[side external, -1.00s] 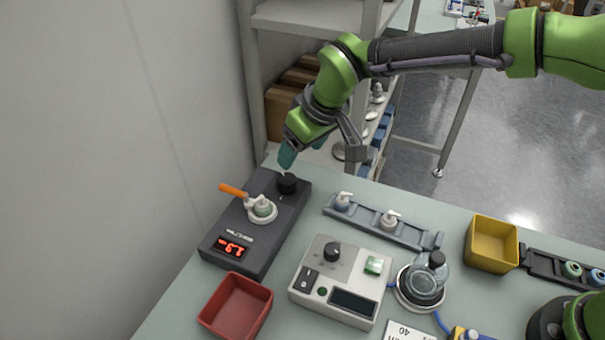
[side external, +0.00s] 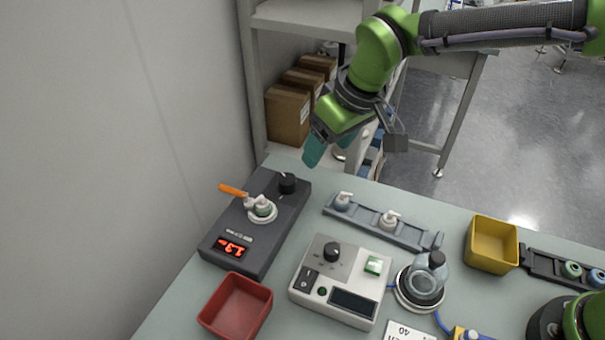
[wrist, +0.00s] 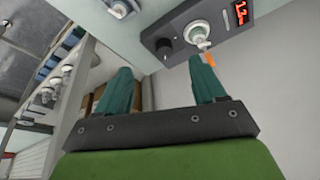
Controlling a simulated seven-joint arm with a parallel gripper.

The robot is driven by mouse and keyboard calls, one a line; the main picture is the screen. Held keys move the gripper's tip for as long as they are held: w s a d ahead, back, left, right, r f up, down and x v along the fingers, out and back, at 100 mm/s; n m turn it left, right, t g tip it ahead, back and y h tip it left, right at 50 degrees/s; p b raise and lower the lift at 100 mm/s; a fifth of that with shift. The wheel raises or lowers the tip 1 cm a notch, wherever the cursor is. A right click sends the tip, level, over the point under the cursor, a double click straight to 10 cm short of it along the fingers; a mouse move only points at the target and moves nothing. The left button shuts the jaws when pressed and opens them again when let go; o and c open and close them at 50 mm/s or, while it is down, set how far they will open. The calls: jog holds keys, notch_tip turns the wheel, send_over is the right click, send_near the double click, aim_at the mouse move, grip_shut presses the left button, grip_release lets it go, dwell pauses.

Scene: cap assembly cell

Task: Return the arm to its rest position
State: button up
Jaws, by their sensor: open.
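My gripper (side external: 315,150) is in the air above the far edge of the table, up and to the right of the dark device with the red display (side external: 236,248). In the wrist view its two teal fingers (wrist: 160,85) stand apart with nothing between them. The arm reaches in from the upper right. The dark device has a black knob (side external: 287,183) and a white-and-green capped piece (side external: 263,207) with an orange handle (side external: 233,191) on top. The gripper is apart from all of these.
A grey rack (side external: 368,222) with two pump-like caps, a control box (side external: 327,300), a flask on a round stand (side external: 421,298), a red bin (side external: 236,306) and a yellow bin (side external: 492,245) stand on the table. A shelf (side external: 300,16) with boxes stands behind my gripper.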

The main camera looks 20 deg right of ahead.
jog(key=s+d+r+m+t, duration=0.2)
jog(key=s+d+m, duration=0.2)
jog(key=s+d, duration=0.4)
jog(key=s+d+r+m+t, duration=0.1)
jog(key=s+d+r+m, duration=0.2)
jog(key=s+d, duration=0.6)
jog(key=d+m, duration=0.1)
jog(key=d, duration=0.7)
jog(key=shift+r+t, duration=0.2)
jog(key=shift+t, duration=0.2)
jog(key=shift+s+f, duration=0.1)
